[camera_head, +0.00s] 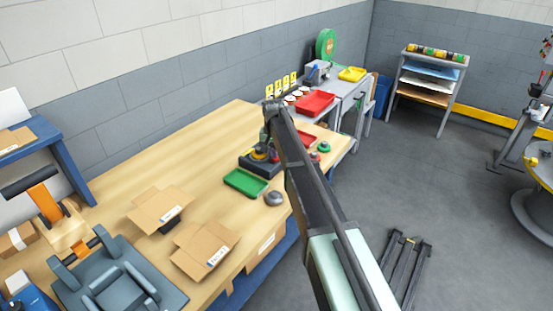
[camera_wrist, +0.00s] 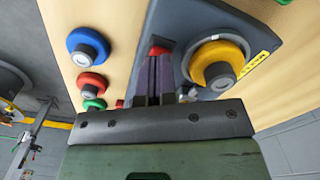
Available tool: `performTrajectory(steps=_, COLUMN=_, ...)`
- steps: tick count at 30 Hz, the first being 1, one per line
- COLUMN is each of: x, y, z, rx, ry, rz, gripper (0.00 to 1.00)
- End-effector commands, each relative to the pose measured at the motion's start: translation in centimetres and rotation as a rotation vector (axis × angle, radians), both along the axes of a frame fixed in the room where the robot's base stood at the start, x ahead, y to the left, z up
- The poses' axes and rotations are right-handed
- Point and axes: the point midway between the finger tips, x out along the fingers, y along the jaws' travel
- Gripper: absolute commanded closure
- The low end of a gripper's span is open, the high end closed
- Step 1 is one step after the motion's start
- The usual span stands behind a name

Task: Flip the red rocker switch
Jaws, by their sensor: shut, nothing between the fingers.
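The red rocker switch (camera_wrist: 159,49) shows in the wrist view as a small red patch on a dark grey control panel (camera_wrist: 190,22), just beyond my fingertips. The fingers hide part of it, so I cannot tell whether they touch it or which way it is tilted. My gripper (camera_wrist: 160,62) is shut and empty, with its tips over the panel. In the head view the dark panel (camera_head: 262,167) sits on the wooden bench, partly hidden by my arm. I cannot make out the switch there.
A yellow-ringed knob (camera_wrist: 217,63) stands close right of my fingers. Blue (camera_wrist: 88,46), red (camera_wrist: 91,83) and green (camera_wrist: 94,103) round pieces are on the left.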

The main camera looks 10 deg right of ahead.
Motion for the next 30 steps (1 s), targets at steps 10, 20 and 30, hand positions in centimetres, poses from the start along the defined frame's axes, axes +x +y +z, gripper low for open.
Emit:
performTrajectory(steps=10, x=0.0, y=0.0, z=-0.6, rx=0.0, ry=0.0, rz=0.0, gripper=1.0)
performTrajectory(steps=20, x=0.0, y=0.0, z=-1.1, rx=0.0, ry=0.0, rz=0.0, gripper=1.0)
performTrajectory(steps=30, x=0.0, y=0.0, z=0.6, rx=0.0, ry=0.0, rz=0.0, gripper=1.0)
